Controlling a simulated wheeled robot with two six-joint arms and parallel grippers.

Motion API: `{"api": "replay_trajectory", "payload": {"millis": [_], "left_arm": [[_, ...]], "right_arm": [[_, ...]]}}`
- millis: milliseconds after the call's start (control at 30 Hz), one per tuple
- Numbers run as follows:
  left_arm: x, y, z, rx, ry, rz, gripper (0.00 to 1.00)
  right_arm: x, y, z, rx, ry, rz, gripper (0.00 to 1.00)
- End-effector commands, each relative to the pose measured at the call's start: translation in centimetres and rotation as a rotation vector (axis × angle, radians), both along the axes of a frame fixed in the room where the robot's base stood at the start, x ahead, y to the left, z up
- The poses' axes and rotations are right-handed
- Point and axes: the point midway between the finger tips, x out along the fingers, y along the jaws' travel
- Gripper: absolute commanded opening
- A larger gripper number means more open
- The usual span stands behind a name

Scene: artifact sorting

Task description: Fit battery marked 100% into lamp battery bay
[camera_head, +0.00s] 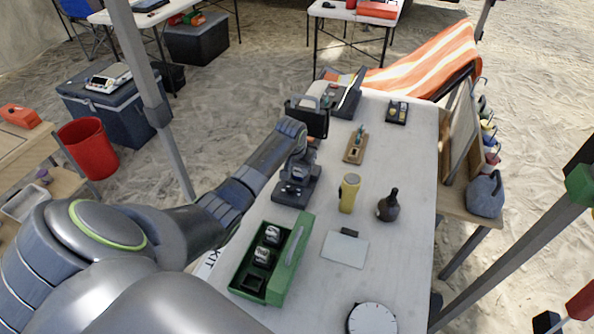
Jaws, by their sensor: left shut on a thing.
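My left gripper (299,171) points down over a dark base-like unit (292,195) on the table, which looks like the lamp's battery bay. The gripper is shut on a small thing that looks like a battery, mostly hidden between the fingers. Its 100% mark cannot be read, and I cannot tell whether it is inside the bay or just above it. A green box (290,262) at the table's near left holds two batteries, one (272,234) behind the other (262,256); its front slot looks empty. My right gripper is not in view.
A yellow flashlight-like cylinder (349,193), dark bottle (389,206), pale clipboard-like sheet (345,250) and round white dial (371,320) stand or lie right of the unit. A wooden tray (355,146) lies beyond. The table's right strip is mostly clear.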

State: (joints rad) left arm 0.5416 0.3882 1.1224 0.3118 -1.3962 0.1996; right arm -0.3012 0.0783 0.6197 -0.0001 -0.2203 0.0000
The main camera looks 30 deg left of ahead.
Motion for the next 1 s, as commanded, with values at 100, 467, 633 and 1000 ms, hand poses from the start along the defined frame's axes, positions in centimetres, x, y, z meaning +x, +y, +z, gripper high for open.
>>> {"api": "replay_trajectory", "payload": {"millis": [100, 467, 633, 1000], "left_arm": [[-0.9, -0.2, -1.5, -0.011, 0.031, 0.004, 0.34], [-0.7, -0.1, -1.1, -0.006, 0.022, 0.004, 0.5], [-0.6, -0.1, -0.8, -0.005, 0.019, 0.003, 0.5], [-1.7, -0.3, 3.8, -0.004, 0.013, 0.002, 0.5]], "right_arm": [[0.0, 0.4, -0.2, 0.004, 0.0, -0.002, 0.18], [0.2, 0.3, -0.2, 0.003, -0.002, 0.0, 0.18], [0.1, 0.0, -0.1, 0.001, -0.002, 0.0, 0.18], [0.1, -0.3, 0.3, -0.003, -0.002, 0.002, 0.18]]}}
